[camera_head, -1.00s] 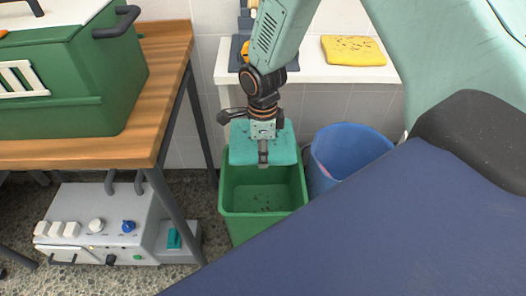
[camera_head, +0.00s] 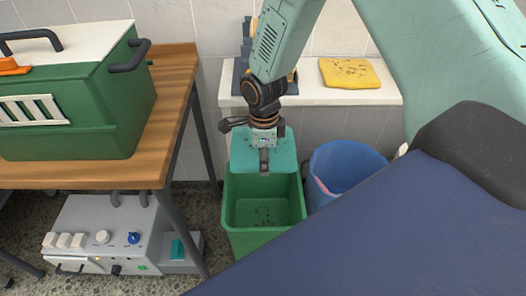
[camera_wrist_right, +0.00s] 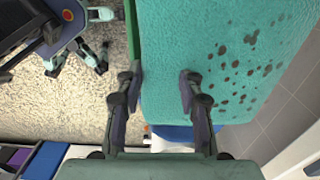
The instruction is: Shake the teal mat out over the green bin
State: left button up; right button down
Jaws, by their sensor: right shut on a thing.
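The teal mat (camera_head: 282,150) hangs at the back rim of the green bin (camera_head: 264,240), in front of the white ledge. My right gripper (camera_head: 264,160) is shut on the mat. In the right wrist view the mat (camera_wrist_right: 185,40) spreads out past my right gripper (camera_wrist_right: 160,90), with many dark spots on its right part. A thin green strip, likely the bin (camera_wrist_right: 131,35), shows along its left edge. Dark specks lie on the bin's floor. My left gripper is in neither view.
A blue bin (camera_head: 345,165) with something pink inside stands right of the green bin. A yellow folded cloth (camera_head: 350,73) with dark specks lies on the white ledge (camera_head: 310,95). A wooden table (camera_head: 150,172) bears a green crate (camera_head: 85,140); a grey machine (camera_head: 110,235) sits below.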

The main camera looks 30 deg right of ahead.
jog(key=shift+w+r+p, duration=0.15)
jog(key=shift+r+p, duration=0.7)
jog(key=shift+r, duration=0.1)
notch_tip(320, 180, down, 7)
jog(key=b, duration=0.3)
notch_tip(320, 180, up, 7)
jog(key=p, duration=0.8)
jog(key=shift+r, duration=0.15)
jog(key=shift+f, duration=0.2)
notch_tip(320, 180, down, 7)
jog(key=b, duration=0.3)
notch_tip(320, 180, up, 8)
jog(key=p, duration=0.8)
jog(key=shift+f, duration=0.25)
notch_tip(320, 180, down, 8)
jog(key=b, duration=0.4)
notch_tip(320, 180, up, 8)
jog(key=p, duration=0.8)
notch_tip(320, 180, down, 8)
jog(key=b, duration=0.4)
jog(key=shift+r+b, duration=0.25)
jog(key=shift+b, duration=0.05)
jog(key=shift+r, duration=0.1)
